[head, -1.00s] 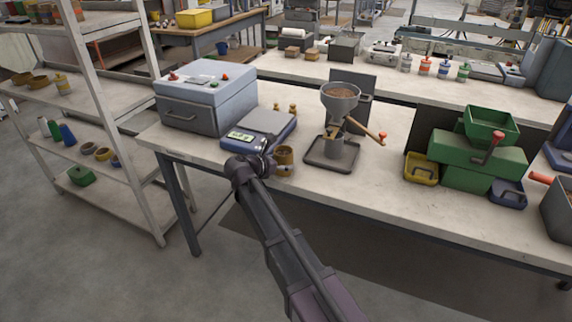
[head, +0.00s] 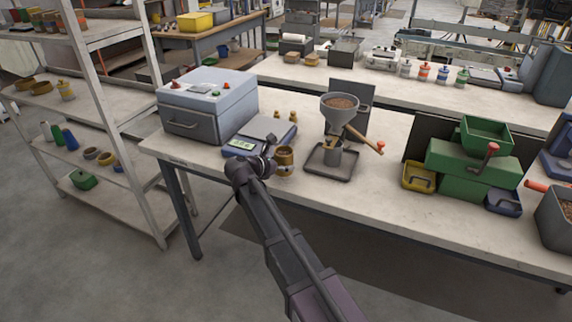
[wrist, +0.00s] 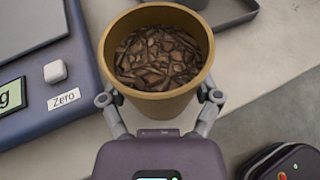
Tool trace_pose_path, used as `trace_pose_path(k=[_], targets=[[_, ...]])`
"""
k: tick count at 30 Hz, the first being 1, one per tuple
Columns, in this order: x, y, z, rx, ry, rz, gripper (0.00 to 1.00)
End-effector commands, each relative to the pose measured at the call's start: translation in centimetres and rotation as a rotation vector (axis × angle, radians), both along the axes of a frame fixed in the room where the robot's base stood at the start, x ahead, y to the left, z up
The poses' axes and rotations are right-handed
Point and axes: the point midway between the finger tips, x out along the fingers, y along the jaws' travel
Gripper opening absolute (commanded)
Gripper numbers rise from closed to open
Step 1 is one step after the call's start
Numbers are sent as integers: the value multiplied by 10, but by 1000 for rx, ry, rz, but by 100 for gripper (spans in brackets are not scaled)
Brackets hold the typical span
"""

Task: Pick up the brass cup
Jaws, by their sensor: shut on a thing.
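The brass cup (wrist: 158,98) is filled with brown pellets or flakes in the wrist view. My gripper (wrist: 160,100) has a finger on each side of the cup and is shut on it. In the head view the cup (head: 285,158) is at the front part of the bench, just right of the blue scale (head: 262,140), at the end of my arm. The cup looks upright. Whether its base touches the bench is hard to tell.
A pellet hopper on a stand (head: 339,105) with a grey tray (head: 330,170) is right of the cup. A grey box machine (head: 208,105) is behind left. Two small brass weights (head: 285,116) stand behind the scale. A green machine (head: 475,155) is farther right.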

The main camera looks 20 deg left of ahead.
Motion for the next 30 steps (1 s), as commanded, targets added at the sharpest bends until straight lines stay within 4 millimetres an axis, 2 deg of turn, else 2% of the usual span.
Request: trace_pose_path(k=[1, 12, 18, 24, 30], targets=[[-8, 0, 6, 0, 0, 1, 32], [-96, 5, 11, -1, 0, 3, 32], [-132, 9, 15, 1, 0, 2, 32], [-152, 11, 16, 0, 0, 1, 32], [-159, 12, 17, 0, 0, -1, 32]])
